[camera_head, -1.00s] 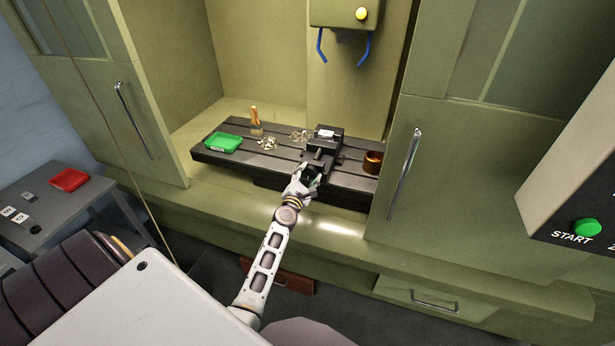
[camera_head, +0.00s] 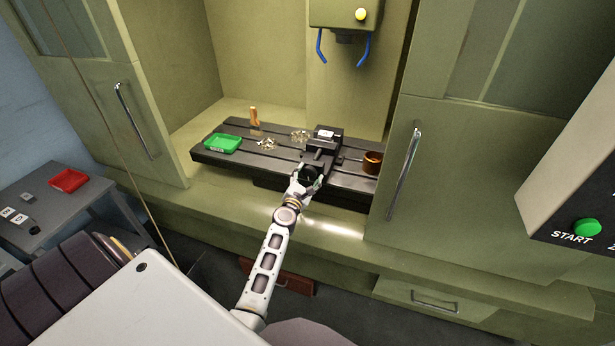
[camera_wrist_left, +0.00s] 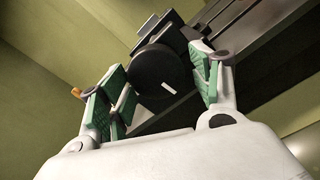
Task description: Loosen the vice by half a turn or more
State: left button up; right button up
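The vice (camera_head: 323,143) is a dark grey block on the slotted machine table, with a pale part on top. A round black knob (camera_wrist_left: 162,83) with a short white mark faces my wrist at the near end of the vice. My left gripper (camera_head: 308,176) is at this knob; in the left wrist view its green-padded fingers (camera_wrist_left: 163,75) stand on both sides of the knob, spread about its width. I cannot tell whether the pads touch it. The white mark sits to the lower right on the knob's face. My right gripper is not in view.
On the machine table (camera_head: 345,180) are a green tray (camera_head: 222,143), piles of chips (camera_head: 266,143), a brush (camera_head: 254,117) and a brown round container (camera_head: 372,161). Cabinet doors with handles flank the opening. A spindle head with blue nozzles (camera_head: 366,48) hangs above.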

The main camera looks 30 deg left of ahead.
pick_arm(q)
jog(key=shift+r, duration=0.1)
dwell(0.3)
jog(key=shift+s, duration=0.15)
jog(key=shift+v, duration=5.85)
